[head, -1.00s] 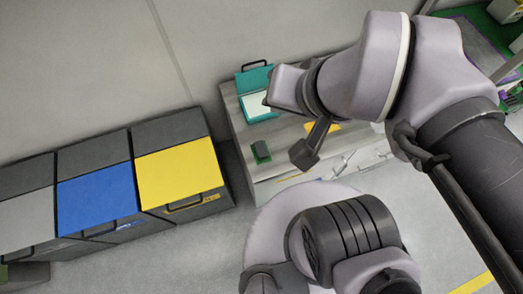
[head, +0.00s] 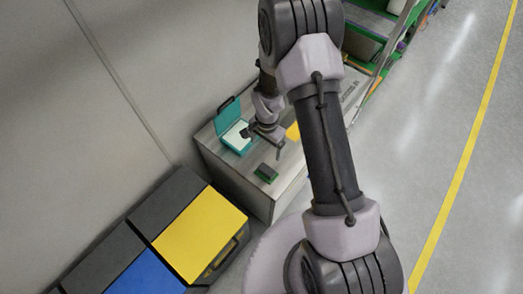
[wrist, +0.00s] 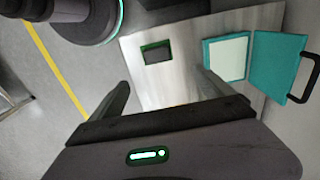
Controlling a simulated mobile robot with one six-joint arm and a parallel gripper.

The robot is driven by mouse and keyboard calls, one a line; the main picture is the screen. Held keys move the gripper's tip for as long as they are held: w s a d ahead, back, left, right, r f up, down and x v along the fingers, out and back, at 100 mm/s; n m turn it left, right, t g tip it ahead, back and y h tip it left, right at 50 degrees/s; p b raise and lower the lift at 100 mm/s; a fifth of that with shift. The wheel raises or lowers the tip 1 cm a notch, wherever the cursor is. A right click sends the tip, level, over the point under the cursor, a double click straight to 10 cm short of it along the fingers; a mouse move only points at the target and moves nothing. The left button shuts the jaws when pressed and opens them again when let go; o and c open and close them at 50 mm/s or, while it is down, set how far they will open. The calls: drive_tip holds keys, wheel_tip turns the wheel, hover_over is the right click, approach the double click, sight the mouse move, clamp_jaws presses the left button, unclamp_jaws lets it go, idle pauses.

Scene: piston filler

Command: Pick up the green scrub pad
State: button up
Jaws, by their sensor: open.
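The green scrub pad (head: 266,173) is a small dark block with green edges, lying flat on a metal-topped bench (head: 222,168). It also shows in the wrist view (wrist: 158,53), near the top middle. My gripper (head: 264,139) is open and empty above the bench, beyond the pad in the head view and apart from it. In the wrist view my gripper's fingers (wrist: 166,80) are spread wide, with the pad ahead of them and nothing between them.
An open teal case (head: 223,119) with a pale inside lies on the bench near my gripper. A yellow item (head: 293,131) lies partly behind my arm. Bins with yellow (head: 200,235) and blue (head: 145,277) lids stand at lower left. Open floor lies at right.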

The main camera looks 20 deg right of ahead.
drive_tip(key=b, duration=0.4)
hover_over(267, 169)
wheel_tip(267, 169, down, 13)
drive_tip(key=shift+w+r, duration=0.1)
drive_tip(key=shift+w, duration=0.05)
drive_tip(key=f, duration=0.2)
drive_tip(key=f+b, duration=0.2)
drive_tip(key=f, duration=0.1)
drive_tip(key=shift+s+a+f, duration=0.1)
drive_tip(key=shift+s+f, duration=0.15)
drive_tip(key=shift+f, duration=0.1)
drive_tip(key=shift+r, duration=0.15)
drive_tip(key=c, duration=1.1)
